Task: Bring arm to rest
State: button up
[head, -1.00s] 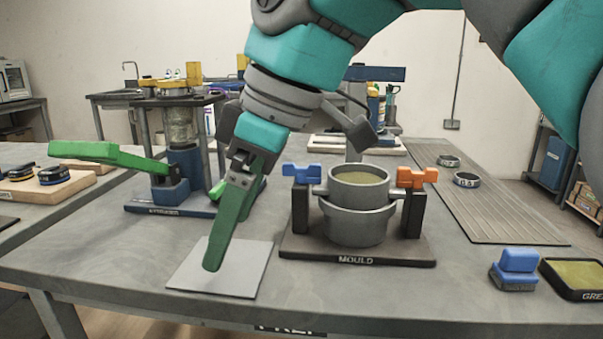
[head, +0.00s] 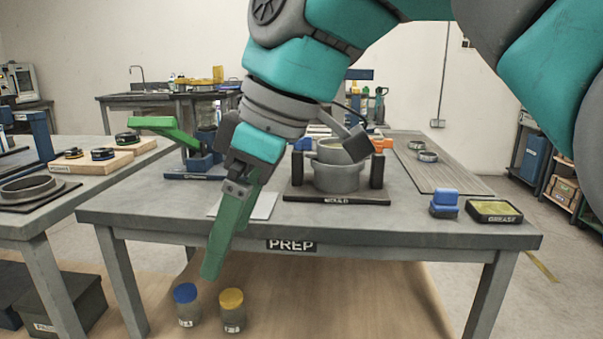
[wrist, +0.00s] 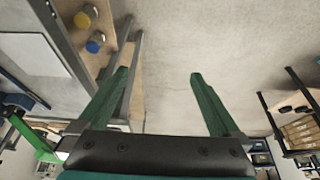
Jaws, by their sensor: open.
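My gripper (wrist: 158,78) is open and empty in the wrist view, its two green fingers spread apart over bare floor. In the head view my gripper (head: 212,272) shows nearly side-on, fingers pointing down in front of the PREP table's front edge. My teal and grey arm is still extended forward and bent down across the upper part of the head view. The PREP table (head: 130,205) stands behind the fingers. A white sheet (head: 262,207) lies on it, partly hidden by the gripper.
On the table are a mould (head: 335,175), a blue-handled brush (head: 444,203), a grease tray (head: 495,212) and a stand with a green lever (head: 165,127). Jars with blue (head: 185,293) and yellow (head: 231,299) lids are below. Another table (head: 40,205) stands left.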

jog(key=s+d+f+m+h, duration=0.1)
jog(key=d+f+m, duration=0.45)
jog(key=f, duration=0.35)
jog(key=d+f+m+h, duration=0.2)
jog(key=d+f+m, duration=0.2)
jog(key=d+f, duration=0.45)
jog(key=s+d+f+m, duration=0.2)
jog(key=s+f, duration=0.1)
jog(key=f, duration=0.2)
jog(key=s+d+f+m+g+h, duration=0.1)
jog(key=s+d+f+m, duration=0.1)
jog(key=s+d+f, duration=0.1)
jog(key=s+d+f+m+g, duration=0.1)
jog(key=s+d+f+m, duration=0.2)
jog(key=f, duration=0.5)
jog(key=shift+s, duration=0.65)
jog(key=shift+d, duration=0.1)
